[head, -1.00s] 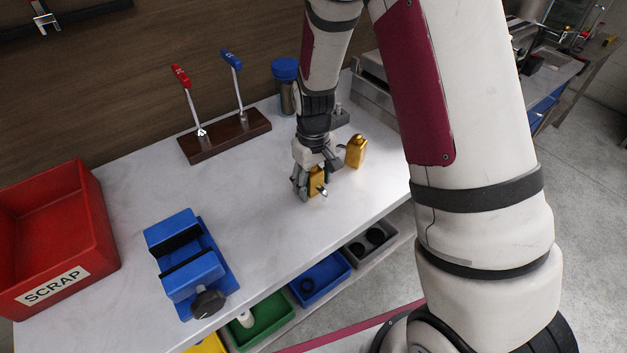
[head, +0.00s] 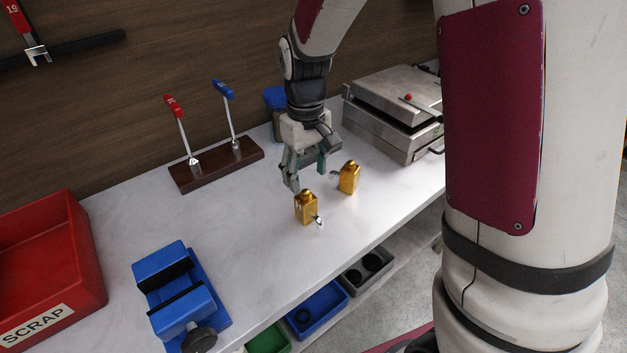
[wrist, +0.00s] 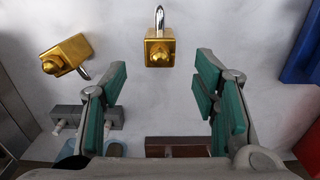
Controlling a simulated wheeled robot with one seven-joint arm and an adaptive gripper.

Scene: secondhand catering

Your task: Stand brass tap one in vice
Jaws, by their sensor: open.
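Two brass taps stand upright and apart on the white bench: a nearer one (head: 306,208) and a farther one (head: 349,178). Nothing visible marks which is tap one. My gripper (head: 307,176) is open and empty, above and behind the nearer tap. In the wrist view the nearer tap (wrist: 159,50) is centred just beyond the open green-padded fingers (wrist: 165,98), its silver spout pointing away. The other tap (wrist: 66,57) is at upper left. The blue vice (head: 168,270) is at lower left in the head view, its black-lined jaws apart and empty.
A red SCRAP bin (head: 52,255) stands left of the vice. A wooden rack (head: 215,165) with red- and blue-handled levers stands behind. A blue-lidded jar (head: 275,98) and metal appliance (head: 392,115) are at the back right. Bench between vice and taps is clear.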

